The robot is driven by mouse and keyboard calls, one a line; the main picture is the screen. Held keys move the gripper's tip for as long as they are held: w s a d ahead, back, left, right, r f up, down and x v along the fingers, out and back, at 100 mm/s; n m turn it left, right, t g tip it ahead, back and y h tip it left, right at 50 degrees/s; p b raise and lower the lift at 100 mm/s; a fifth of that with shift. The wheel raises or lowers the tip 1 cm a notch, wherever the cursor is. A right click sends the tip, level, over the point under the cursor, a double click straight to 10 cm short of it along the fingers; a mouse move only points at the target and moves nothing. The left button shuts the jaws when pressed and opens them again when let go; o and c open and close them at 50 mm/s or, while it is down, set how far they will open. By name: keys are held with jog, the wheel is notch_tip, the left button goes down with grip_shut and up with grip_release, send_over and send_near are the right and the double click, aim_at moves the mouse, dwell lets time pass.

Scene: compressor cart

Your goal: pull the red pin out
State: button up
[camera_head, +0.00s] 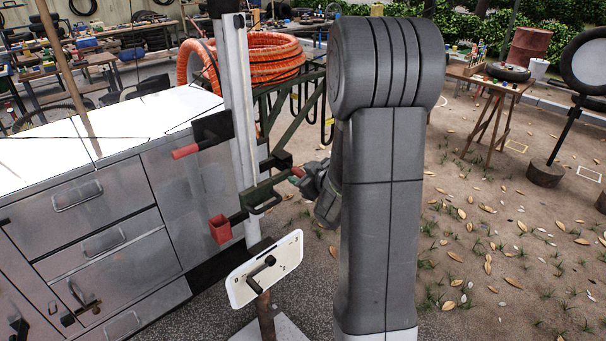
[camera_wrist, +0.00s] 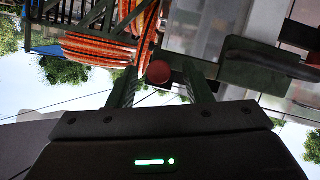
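The red pin shows as a round red knob (camera_wrist: 158,72) in the wrist view. In the head view a small red end (camera_head: 298,171), which looks like the same pin, sits at the right end of a green bracket (camera_head: 262,190) on the upright post. My gripper (camera_head: 308,176) is right beside it, partly hidden by my arm. In the wrist view my gripper's two fingers (camera_wrist: 160,88) stand apart, one on each side of the knob, with gaps showing. The knob is at or just beyond the fingertips. The pin's shaft is hidden.
A red-ended handle (camera_head: 185,152) and a red cup-like part (camera_head: 220,229) are also on the post. A white panel with a black crank (camera_head: 264,270) stands below. A metal drawer cabinet (camera_head: 100,215) is at left, an orange hose coil (camera_head: 270,55) behind.

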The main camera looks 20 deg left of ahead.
grip_shut()
jog(key=s+d, duration=0.3)
jog(key=d, duration=0.5)
jog(key=shift+s+d, duration=0.2)
jog(key=shift+s, duration=0.05)
dwell(0.9)
dwell(0.3)
